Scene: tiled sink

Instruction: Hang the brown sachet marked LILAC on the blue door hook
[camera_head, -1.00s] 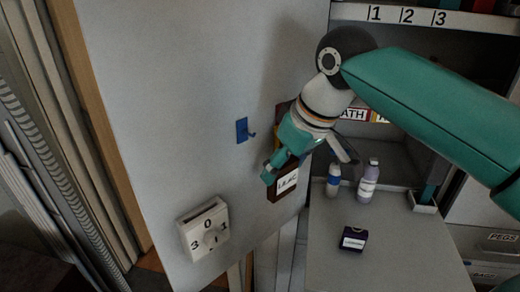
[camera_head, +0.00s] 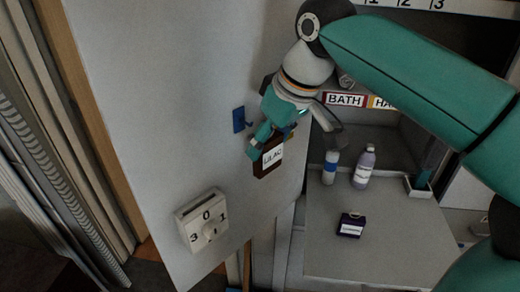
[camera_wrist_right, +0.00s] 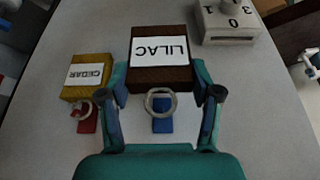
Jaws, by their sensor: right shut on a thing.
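The brown sachet marked LILAC (camera_head: 268,161) is held upright between the fingers of my right gripper (camera_head: 262,143), in front of the white door. In the right wrist view the sachet (camera_wrist_right: 161,62) sits between the fingertips (camera_wrist_right: 160,84), its light ring toward the palm. The blue door hook (camera_head: 239,119) is left of and above the sachet in the head view. In the wrist view the ring overlaps the blue hook (camera_wrist_right: 163,122); I cannot tell whether it is around the hook's peg. My left gripper is not in view.
A yellow sachet marked CEDAR (camera_wrist_right: 88,78) is beside the red hook (camera_wrist_right: 85,118). A numbered dial (camera_head: 202,221) is on the door below. Two bottles (camera_head: 364,167) (camera_head: 330,167) and a small dark box (camera_head: 351,225) stand on the grey counter (camera_head: 390,245) at right.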

